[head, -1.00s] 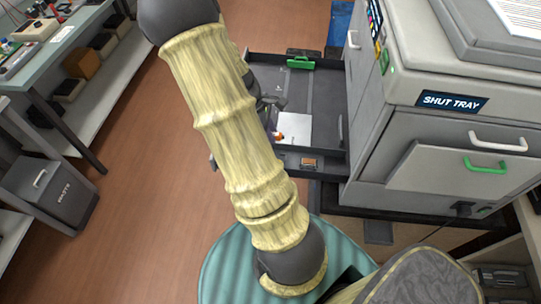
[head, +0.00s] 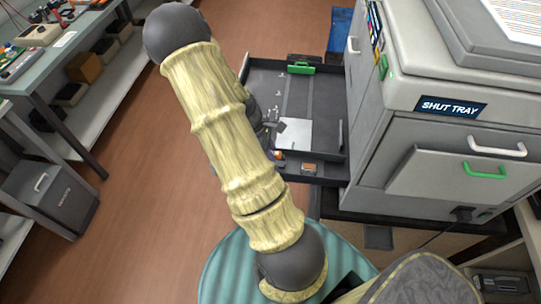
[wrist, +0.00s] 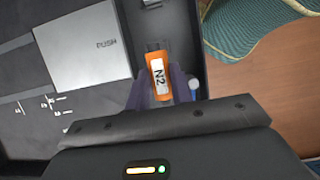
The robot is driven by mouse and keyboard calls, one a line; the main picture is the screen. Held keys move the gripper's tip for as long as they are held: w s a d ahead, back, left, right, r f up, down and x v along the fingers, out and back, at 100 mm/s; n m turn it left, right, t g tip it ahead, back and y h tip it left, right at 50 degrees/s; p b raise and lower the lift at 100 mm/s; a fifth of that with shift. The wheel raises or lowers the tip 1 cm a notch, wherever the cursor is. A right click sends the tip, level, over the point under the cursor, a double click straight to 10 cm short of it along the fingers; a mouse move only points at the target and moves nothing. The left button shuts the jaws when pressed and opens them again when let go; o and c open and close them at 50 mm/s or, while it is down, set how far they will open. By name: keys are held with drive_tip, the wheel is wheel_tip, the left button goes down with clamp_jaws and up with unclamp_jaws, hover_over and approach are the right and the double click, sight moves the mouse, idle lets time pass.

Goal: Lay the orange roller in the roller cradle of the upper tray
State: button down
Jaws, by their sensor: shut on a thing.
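The orange roller (wrist: 157,62), with a white label reading N2, is between the fingers of my gripper (wrist: 160,88) in the wrist view. My gripper is shut on it. In the head view only a bit of orange (head: 278,156) shows beside my arm, near the front left of the open upper tray (head: 325,130). My arm hides most of the gripper there. In the wrist view the roller overlaps the tray's dark edge, right of a pale plate marked PUSH (wrist: 85,45). I cannot make out the roller cradle clearly.
The printer (head: 390,150) with a SHUT TRAY sign stands right of the tray. A green handle (head: 301,68) is at the tray's far end. An orange-brown patch (head: 309,167) sits on its front edge. A workbench (head: 60,65) and grey bin (head: 50,195) are left; open floor lies between.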

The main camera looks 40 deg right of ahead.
drive_tip(key=shift+f, duration=1.55)
drive_tip(key=shift+f, duration=0.35)
drive_tip(key=c, duration=1.5)
unclamp_jaws()
drive_tip(key=shift+r, duration=0.1)
drive_tip(key=shift+r, duration=0.35)
drive_tip(key=v, duration=1.2)
drive_tip(key=shift+a, duration=0.1)
